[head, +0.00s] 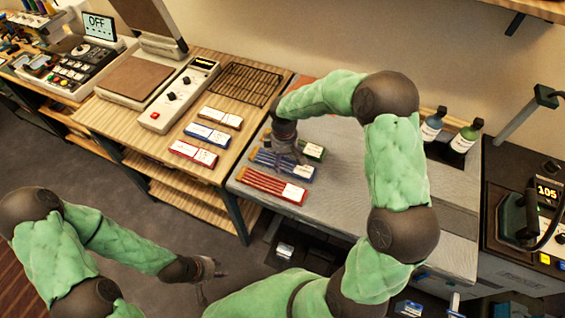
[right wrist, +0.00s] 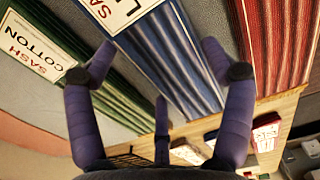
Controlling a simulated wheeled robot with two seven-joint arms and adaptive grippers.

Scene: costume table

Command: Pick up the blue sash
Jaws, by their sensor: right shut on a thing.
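The blue sash (head: 268,160) is a flat, pleated blue strip with a white label, on the grey table between a green sash (head: 313,151) and a red sash (head: 272,187). My right gripper (head: 286,154) is over it from above and shut on it. In the right wrist view, the fingers of this gripper (right wrist: 158,52) reach along both sides of the blue sash (right wrist: 178,62). I cannot tell whether it is clear of the table. My left gripper (head: 208,269) hangs low over the floor, away from the sashes; its finger opening is too small to judge.
The grey table (head: 335,217) is bare in front of the red sash. Two bottles (head: 449,132) stand at its back right. A wooden table (head: 130,122) on the left holds packaged sashes (head: 207,136), a dark rack (head: 243,83) and a press. A device with a display (head: 548,190) stands right.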

